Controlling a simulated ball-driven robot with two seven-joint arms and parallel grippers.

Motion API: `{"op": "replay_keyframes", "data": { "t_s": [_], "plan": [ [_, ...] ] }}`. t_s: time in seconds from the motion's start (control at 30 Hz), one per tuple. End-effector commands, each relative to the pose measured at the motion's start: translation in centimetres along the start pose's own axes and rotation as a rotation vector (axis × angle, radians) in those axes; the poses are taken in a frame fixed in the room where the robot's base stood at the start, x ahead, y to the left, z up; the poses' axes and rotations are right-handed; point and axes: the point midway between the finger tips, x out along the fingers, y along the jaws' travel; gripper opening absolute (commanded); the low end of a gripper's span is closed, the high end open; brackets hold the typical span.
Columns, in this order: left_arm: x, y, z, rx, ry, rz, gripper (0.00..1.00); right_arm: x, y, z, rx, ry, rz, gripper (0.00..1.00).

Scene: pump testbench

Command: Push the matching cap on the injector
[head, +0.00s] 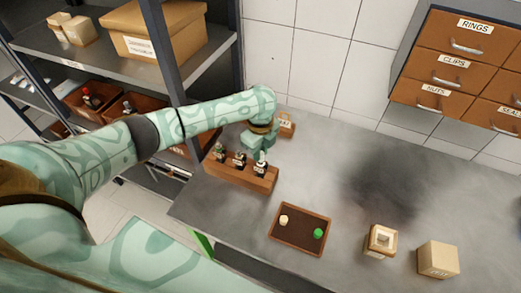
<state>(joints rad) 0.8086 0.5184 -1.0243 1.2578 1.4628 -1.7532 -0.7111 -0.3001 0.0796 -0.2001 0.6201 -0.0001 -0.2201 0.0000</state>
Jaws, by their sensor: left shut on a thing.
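A wooden rack (241,180) stands on the left of the grey bench and holds a row of small dark-and-light injectors: a left one (220,152), a middle one (239,160) and a right one (261,169). My left gripper (261,153) points down directly over the right injector. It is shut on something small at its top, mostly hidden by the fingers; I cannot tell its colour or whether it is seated. A brown tray (272,235) in front holds a cream cap (284,220) and a green cap (318,233), apart. My right gripper is not in view.
A small labelled box (287,125) stands behind my left gripper. A wooden block with an opening (381,241) and a cardboard box (438,260) stand at the right. Labelled drawers (455,70) hang at the back right. Shelving (165,60) stands left. The middle of the bench is clear.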

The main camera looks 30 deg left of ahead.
Motion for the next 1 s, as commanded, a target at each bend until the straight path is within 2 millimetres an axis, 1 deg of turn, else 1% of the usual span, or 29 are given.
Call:
{"op": "replay_keyframes", "data": {
  "t_s": [0.43, 0.47, 0.5, 0.53, 0.73, 0.77, 0.8, 0.87, 0.9, 1.0],
  "plan": [
    [0.33, 0.01, 0.01, 0.0, -0.001, 0.0, 0.0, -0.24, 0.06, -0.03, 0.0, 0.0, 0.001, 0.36],
    [0.34, 0.0, 0.02, 0.0, -0.001, 0.0, 0.26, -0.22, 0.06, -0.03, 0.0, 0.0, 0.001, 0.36],
    [0.34, 0.01, 0.02, 0.001, -0.001, 0.0, 0.37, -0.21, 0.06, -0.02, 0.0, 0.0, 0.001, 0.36],
    [0.35, 0.01, 0.02, 0.0, -0.001, 0.0, 0.46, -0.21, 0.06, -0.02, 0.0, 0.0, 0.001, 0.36],
    [0.34, 0.01, 0.0, 0.0, 0.0, 0.0, 0.46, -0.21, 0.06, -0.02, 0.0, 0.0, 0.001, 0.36],
    [0.35, 0.01, 0.0, 0.0, 0.0, 0.0, 0.52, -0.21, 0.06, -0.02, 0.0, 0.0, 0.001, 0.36],
    [0.34, 0.01, 0.0, 0.0, 0.0, 0.0, 0.63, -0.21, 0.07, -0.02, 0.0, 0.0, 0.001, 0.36],
    [0.34, 0.01, 0.0, 0.0, 0.0, 0.0, 0.8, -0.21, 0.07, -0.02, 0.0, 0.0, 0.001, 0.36],
    [0.34, 0.01, 0.0, 0.0, 0.0, 0.0, 0.86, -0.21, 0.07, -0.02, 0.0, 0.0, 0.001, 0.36],
    [0.34, 0.0, 0.0, 0.0, 0.0, 0.0, 0.86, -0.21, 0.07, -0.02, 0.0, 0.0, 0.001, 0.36]
  ]
}}
